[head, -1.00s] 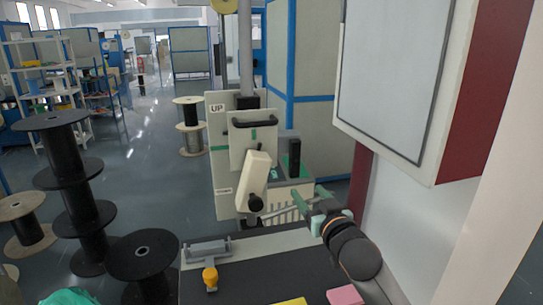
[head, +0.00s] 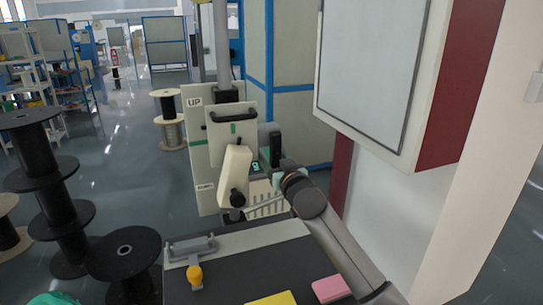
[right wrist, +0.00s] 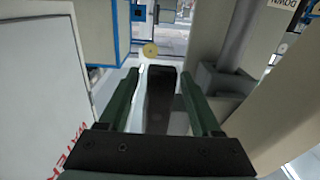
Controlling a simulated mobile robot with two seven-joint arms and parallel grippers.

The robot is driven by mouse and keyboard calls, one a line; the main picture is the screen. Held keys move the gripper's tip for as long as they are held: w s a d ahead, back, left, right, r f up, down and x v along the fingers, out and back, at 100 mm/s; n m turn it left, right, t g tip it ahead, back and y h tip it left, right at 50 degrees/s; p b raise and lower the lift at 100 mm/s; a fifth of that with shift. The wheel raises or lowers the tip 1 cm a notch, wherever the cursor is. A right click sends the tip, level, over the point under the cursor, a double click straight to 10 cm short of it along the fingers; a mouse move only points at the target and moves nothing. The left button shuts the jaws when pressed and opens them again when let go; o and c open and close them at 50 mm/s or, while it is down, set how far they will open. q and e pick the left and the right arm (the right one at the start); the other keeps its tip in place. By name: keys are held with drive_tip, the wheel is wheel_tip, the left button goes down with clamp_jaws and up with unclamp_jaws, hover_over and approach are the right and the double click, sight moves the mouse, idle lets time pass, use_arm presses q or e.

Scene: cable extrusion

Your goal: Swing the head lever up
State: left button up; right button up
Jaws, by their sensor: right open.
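The cream machine (head: 202,150) with an "UP" label stands ahead of me. On its front is a tilted cream lever (head: 235,172) with a black knob at its lower end. A black upright handle (head: 275,148) stands just right of it; I cannot tell for sure which one is the head lever. My right gripper (head: 272,169) is beside the machine, close to the black handle. In the right wrist view my right gripper (right wrist: 158,74) is open, with a dark upright bar (right wrist: 160,100) between its green fingers, seemingly that handle. Contact is not clear. My left gripper is not in view.
A dark-topped table (head: 240,262) in front holds a yellow block (head: 271,299), a pink block (head: 331,289) and an orange-knobbed fixture (head: 195,274). Black spools (head: 124,255) stand at left. A large cabinet (head: 372,75) overhangs at right.

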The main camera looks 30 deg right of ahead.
drive_tip(key=shift+x, duration=0.85)
drive_tip(key=shift+c, duration=0.2)
clamp_jaws()
idle(0.7)
